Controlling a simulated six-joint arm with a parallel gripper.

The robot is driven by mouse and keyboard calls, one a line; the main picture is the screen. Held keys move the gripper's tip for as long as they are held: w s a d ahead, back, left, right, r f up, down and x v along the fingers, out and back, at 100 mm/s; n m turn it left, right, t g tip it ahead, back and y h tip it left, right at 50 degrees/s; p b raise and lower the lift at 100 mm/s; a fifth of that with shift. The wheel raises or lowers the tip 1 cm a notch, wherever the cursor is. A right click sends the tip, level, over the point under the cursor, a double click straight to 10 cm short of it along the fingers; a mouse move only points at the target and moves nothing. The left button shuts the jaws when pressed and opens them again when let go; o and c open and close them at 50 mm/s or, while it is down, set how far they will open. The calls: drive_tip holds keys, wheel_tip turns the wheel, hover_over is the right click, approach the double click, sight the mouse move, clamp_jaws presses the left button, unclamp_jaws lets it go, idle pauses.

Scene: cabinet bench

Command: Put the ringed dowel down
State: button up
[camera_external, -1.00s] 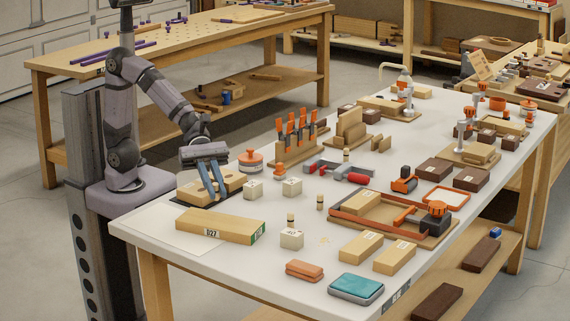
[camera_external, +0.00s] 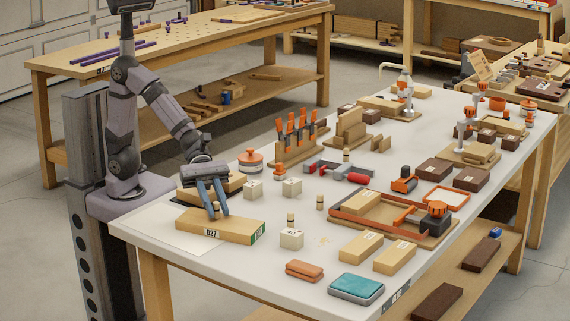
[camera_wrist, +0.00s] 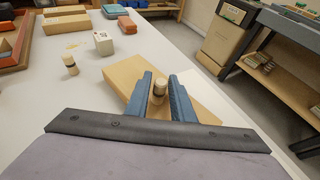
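The ringed dowel (camera_external: 216,206), a small pale peg with a dark band, is upright between the blue fingers of my gripper (camera_external: 218,214). It also shows between the fingertips in the wrist view (camera_wrist: 158,92), with a finger close against each side, so my gripper looks shut on it. The dowel is over or just beside the long tan block marked B27 (camera_external: 220,226); I cannot tell whether its lower end touches anything.
White cubes (camera_external: 292,239) stand to the right of the long block. A brown-edged tray (camera_external: 385,228) with an orange clamp lies farther right. A wooden block (camera_external: 232,186) sits behind the fingers. White table (camera_external: 270,272) is bare in front of the long block.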

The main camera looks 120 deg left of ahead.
drive_tip(key=shift+o, duration=0.6)
drive_tip(key=shift+r, duration=0.15)
drive_tip(key=shift+r, duration=0.15)
drive_tip(key=p+v, duration=0.2)
drive_tip(key=v, duration=0.9)
drive_tip(key=shift+s+a, duration=0.25)
drive_tip(key=shift+s, duration=0.1)
